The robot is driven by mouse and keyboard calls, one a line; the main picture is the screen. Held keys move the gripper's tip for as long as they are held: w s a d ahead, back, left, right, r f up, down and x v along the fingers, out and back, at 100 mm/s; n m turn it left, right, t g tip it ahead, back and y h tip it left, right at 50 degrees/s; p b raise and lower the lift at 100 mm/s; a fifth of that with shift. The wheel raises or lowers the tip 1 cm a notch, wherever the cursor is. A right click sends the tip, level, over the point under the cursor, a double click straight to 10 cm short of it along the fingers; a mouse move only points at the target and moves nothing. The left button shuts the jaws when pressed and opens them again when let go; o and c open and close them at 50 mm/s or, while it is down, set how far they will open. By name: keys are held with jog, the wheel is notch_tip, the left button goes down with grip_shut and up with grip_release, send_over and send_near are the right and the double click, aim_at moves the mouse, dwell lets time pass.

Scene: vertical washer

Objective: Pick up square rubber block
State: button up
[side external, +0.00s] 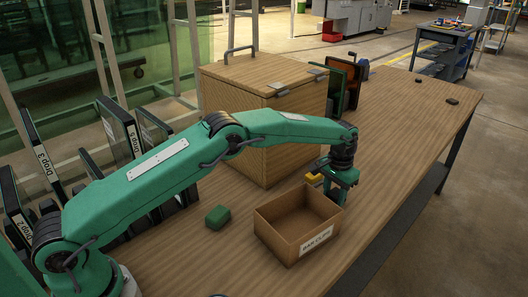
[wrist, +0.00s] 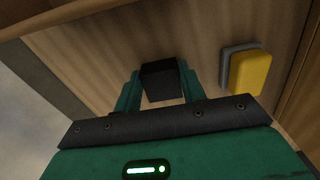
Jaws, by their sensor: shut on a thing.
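A black square block (wrist: 159,84), which looks like the rubber block, sits between the two green fingers of my gripper (wrist: 160,76) in the wrist view. The fingers are shut on its sides. In the side external view my gripper (side external: 338,192) points down just behind the open cardboard box. The box's wall and the gripper hide the black block there. I cannot tell whether the block touches the table.
A yellow block with a grey edge (wrist: 250,73) lies close to the right of my gripper. The open cardboard box (side external: 317,242) stands in front. A green block (side external: 217,216) lies left of it. A large wooden box (side external: 235,125) stands behind. The table's right side is mostly clear.

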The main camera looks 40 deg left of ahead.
aim_at(334, 195)
jog(key=shift+r, duration=0.15)
jog(key=shift+r, duration=0.55)
notch_tip(334, 195, up, 3)
jog(key=shift+f, duration=0.1)
jog(key=s+d+r, duration=0.7)
jog(key=s+d, duration=0.1)
jog(key=shift+d, duration=0.2)
jog(key=shift+s+a, duration=0.15)
dwell(0.4)
